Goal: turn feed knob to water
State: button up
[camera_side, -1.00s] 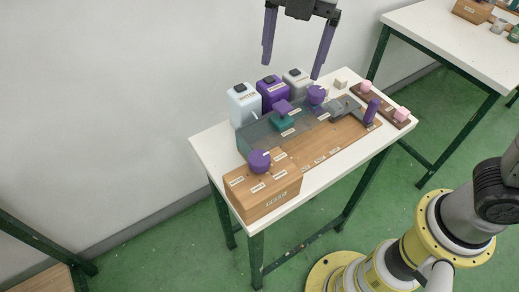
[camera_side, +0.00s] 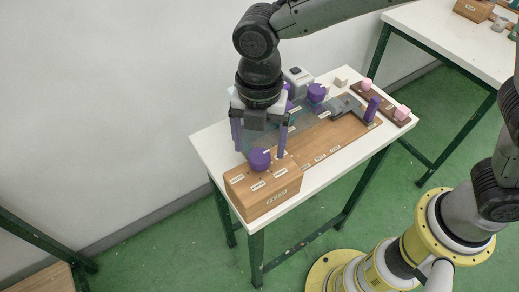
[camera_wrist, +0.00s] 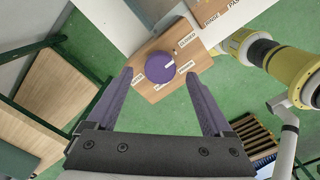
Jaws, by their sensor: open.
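The feed knob is a round purple knob (camera_side: 261,159) on top of a wooden box (camera_side: 265,195) at the near left end of the white table. Several small labels sit around it, too small to read surely in the side view.
A wooden tray (camera_side: 335,133) extends behind the box, with a grey piece (camera_side: 345,107) and an upright purple post (camera_side: 372,109). Another purple knob (camera_side: 317,92) and a grey-white bottle (camera_side: 297,80) stand at the back.

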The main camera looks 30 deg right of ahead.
aim_at(260, 161)
jog(key=shift+f, duration=1.4)
grip_shut()
